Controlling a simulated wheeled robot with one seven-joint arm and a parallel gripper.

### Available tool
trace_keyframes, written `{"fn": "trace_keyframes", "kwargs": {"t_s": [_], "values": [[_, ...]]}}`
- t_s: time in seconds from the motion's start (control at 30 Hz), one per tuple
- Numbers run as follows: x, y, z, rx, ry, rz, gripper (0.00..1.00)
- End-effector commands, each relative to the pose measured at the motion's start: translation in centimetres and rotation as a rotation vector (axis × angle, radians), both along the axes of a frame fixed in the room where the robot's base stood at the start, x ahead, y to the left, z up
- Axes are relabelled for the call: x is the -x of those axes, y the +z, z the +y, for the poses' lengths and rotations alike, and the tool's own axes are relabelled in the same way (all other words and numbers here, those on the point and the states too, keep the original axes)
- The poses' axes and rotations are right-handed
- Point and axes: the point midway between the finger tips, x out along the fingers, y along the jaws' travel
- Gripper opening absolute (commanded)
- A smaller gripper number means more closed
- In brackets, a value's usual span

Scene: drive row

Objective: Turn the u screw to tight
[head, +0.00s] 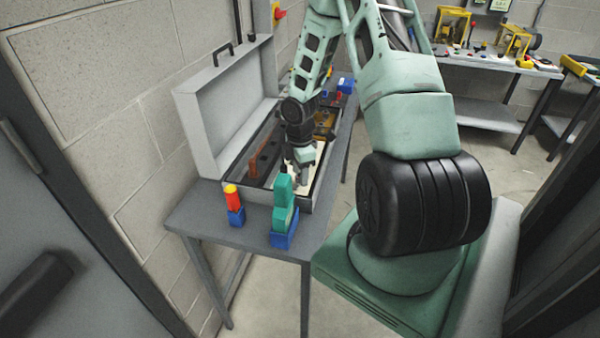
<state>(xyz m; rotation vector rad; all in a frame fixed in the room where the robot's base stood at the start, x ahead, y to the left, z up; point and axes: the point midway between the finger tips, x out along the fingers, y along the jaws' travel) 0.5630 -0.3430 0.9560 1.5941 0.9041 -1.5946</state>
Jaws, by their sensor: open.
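My gripper (304,172) points down inside an open grey case (247,190) on a narrow grey table. It is over a pale panel (315,172) near the case's front right end. The jaws are open and look empty, though the fingers are small and partly hidden by the wrist. I cannot make out the u screw; it is too small to tell or hidden behind my gripper and arm. A teal tool (284,199) stands upright in a blue holder (284,240) in front of the case. A red and yellow handled tool (232,194) stands in another blue holder (236,217).
The case's raised lid (225,100) stands near the block wall on the left. A brown bar (253,163) and a yellow-brown block (325,122) sit inside the case. The grey table (205,222) has bare room at its front left. A workbench (485,68) stands far right.

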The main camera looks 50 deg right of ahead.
Motion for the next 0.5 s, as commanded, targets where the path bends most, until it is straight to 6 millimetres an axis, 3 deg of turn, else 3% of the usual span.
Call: {"fn": "trace_keyframes", "kwargs": {"t_s": [0.37,0.5], "values": [[0.00,-0.60,0.01,0.000,0.000,0.000,0.49],[0.00,-0.58,0.01,0.000,0.000,0.000,0.13]]}}
